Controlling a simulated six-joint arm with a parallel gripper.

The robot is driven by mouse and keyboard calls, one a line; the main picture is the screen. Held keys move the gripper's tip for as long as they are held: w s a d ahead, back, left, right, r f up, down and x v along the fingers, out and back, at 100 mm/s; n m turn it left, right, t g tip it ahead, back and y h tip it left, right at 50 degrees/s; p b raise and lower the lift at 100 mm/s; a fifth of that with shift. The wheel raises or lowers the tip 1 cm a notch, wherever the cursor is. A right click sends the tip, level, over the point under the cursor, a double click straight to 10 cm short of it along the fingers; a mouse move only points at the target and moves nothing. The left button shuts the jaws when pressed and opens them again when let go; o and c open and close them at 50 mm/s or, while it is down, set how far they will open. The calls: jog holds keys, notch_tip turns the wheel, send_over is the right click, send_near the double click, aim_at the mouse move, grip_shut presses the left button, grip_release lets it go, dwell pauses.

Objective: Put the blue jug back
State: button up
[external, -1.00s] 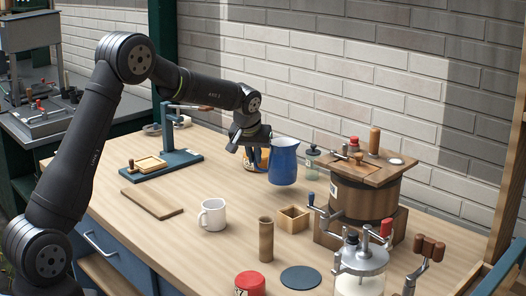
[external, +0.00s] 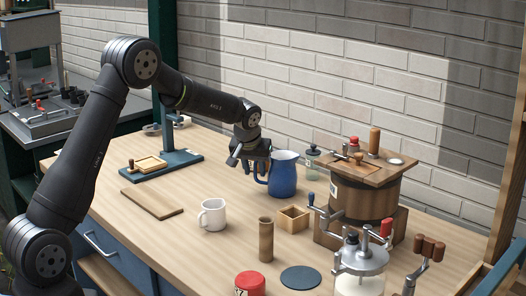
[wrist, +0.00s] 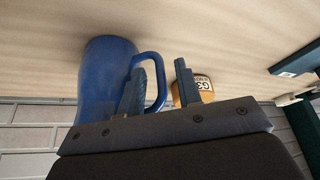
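The blue jug (external: 283,174) stands upright, apparently on the table, left of the wooden churn. My gripper (external: 255,170) is at the jug's handle side, to its left. In the wrist view the jug (wrist: 98,80) is at left, with its handle beside my gripper (wrist: 161,75). The two fingers are apart; the handle's outer bar shows between them with a gap to the right finger. One finger overlaps the handle opening. Whether the fingers touch the handle cannot be told.
The wooden churn (external: 362,197) stands right of the jug, with a small glass jar (external: 312,160) behind. A small wooden box (external: 293,218), white mug (external: 213,214), wooden cylinder (external: 266,240) and dark round mat (external: 300,277) are in front. An orange-labelled jar (wrist: 203,88) shows beyond my right finger.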

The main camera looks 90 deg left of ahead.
jog(key=v, duration=1.2)
jog(key=shift+r, duration=0.15)
